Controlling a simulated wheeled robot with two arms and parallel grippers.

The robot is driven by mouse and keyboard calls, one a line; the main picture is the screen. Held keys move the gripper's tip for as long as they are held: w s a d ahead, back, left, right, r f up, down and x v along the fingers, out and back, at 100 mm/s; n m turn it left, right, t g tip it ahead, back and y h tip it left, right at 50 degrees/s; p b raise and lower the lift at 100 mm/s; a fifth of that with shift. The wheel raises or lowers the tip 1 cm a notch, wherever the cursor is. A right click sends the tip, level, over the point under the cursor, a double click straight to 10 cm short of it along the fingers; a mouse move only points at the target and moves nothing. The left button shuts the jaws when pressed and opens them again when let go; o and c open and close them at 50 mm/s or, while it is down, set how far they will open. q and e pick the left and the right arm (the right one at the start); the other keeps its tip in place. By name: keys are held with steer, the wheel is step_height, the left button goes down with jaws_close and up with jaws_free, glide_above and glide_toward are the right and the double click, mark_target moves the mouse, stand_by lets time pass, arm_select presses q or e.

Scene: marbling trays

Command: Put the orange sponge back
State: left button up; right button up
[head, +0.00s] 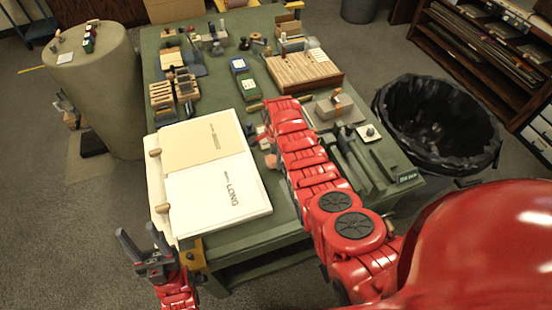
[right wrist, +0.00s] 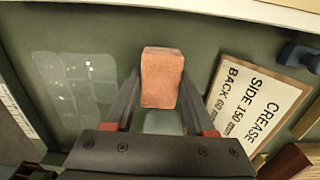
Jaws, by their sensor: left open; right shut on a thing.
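The orange sponge (right wrist: 162,78) is a small block seen between the fingers of my right gripper (right wrist: 161,100) in the right wrist view. My right gripper is shut on it, above the green table top. In the head view my right arm covers most of that gripper, and I cannot make out the sponge clearly there. My left gripper (head: 138,233) is open and empty, off the near left corner of the table.
On the green table (head: 240,235) are a white board with sheets (head: 262,203), a slatted wooden block (head: 305,70) and tools. A black-lined bin (head: 440,165) stands right.

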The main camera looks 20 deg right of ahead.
steer(key=shift+f, duration=0.65)
steer(key=shift+f, duration=0.1)
steer(key=o, duration=0.6)
steer(key=shift+f, duration=0.1)
steer(key=shift+c, duration=0.2)
steer(key=o, duration=0.4)
steer(key=shift+o, duration=0.2)
